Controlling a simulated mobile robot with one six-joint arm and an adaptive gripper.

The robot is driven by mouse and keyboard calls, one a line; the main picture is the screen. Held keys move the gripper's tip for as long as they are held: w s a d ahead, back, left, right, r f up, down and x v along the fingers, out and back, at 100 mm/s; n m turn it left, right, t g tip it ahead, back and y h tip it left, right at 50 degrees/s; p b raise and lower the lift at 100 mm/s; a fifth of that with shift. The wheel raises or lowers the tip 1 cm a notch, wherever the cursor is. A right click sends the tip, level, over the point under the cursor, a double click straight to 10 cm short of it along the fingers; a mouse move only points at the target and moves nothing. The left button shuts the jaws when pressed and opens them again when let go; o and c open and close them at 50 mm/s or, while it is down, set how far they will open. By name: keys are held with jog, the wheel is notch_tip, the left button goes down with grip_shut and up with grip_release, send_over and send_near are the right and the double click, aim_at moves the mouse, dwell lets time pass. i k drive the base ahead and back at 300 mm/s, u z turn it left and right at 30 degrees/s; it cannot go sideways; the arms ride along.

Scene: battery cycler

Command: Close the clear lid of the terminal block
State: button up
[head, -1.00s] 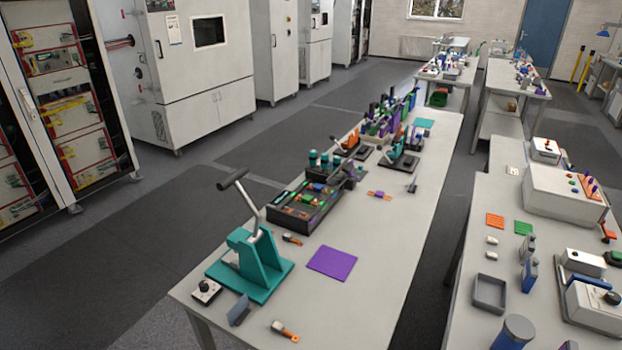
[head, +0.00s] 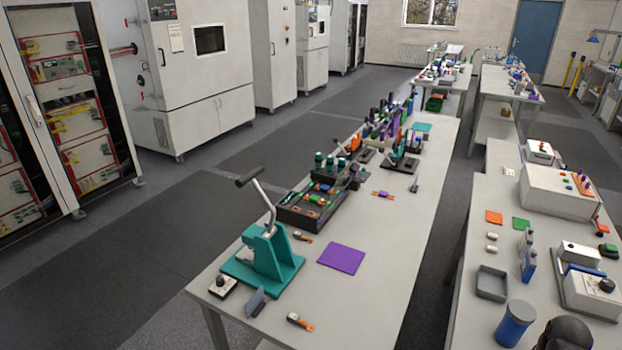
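I cannot make out a terminal block or a clear lid for certain in the head view; the small devices on the tables are too small to tell. A dark rounded shape (head: 565,334) at the lower right edge looks like part of my own arm. No gripper fingers show, so I cannot see whether my gripper is open or holds anything.
A long table (head: 375,290) carries a teal lever press (head: 268,262), a black tray (head: 285,217) and a purple mat (head: 341,258). The right table (head: 465,325) holds a white box (head: 550,190) and a grey tray (head: 492,284). Dark floor (head: 110,270) left of the long table is clear.

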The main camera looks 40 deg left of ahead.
aim_at(355, 167)
jog(key=u, duration=1.2)
jog(key=k, duration=1)
jog(key=z, duration=0.05)
jog(key=i, duration=0.7)
